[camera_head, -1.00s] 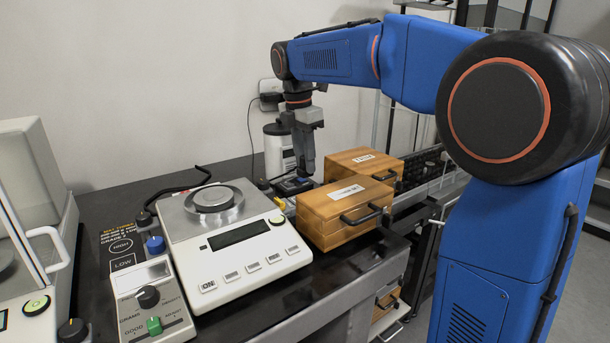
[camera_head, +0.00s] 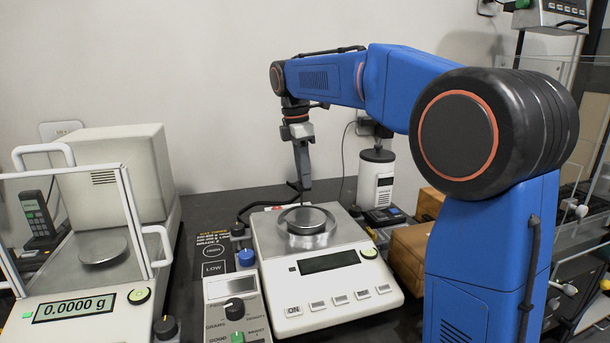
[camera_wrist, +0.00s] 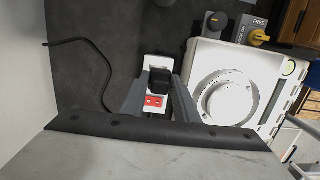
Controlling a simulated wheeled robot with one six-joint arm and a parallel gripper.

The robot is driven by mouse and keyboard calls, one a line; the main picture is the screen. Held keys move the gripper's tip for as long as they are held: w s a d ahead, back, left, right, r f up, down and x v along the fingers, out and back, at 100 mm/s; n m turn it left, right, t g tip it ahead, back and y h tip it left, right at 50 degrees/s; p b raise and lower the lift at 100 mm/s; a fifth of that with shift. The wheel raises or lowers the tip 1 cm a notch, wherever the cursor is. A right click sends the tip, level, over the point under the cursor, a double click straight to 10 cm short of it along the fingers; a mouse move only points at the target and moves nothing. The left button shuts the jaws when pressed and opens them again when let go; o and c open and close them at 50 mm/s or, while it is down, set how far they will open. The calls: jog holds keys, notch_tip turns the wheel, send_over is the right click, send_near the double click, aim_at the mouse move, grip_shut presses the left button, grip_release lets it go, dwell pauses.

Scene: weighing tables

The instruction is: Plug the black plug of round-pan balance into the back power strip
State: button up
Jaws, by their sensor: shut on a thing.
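The round-pan balance (camera_head: 330,263) stands on the dark table, its round pan facing up; it also shows at the right of the wrist view (camera_wrist: 207,70). My gripper (camera_wrist: 159,90) is behind the balance, pointing down, shut on the black plug (camera_wrist: 160,79). The white power strip with a red part (camera_wrist: 153,101) lies directly beneath the plug and between the fingers. I cannot tell whether the plug is seated in it. A black cable (camera_wrist: 88,41) curves over the table to the left.
A glass-doored balance (camera_head: 92,290) stands at the left, and a control box (camera_head: 235,310) is beside the round-pan balance. A white canister (camera_head: 376,185) and wooden boxes (camera_head: 410,250) are at the right. The wall is close behind.

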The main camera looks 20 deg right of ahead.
aim_at(299, 182)
jog(key=shift+w+a, duration=0.1)
jog(key=shift+a, duration=0.2)
jog(key=shift+a+f, duration=0.2)
jog(key=shift+f, duration=2.5)
jog(key=shift+f, duration=0.9)
jog(key=o, duration=1.1)
jog(key=shift+o, duration=0.2)
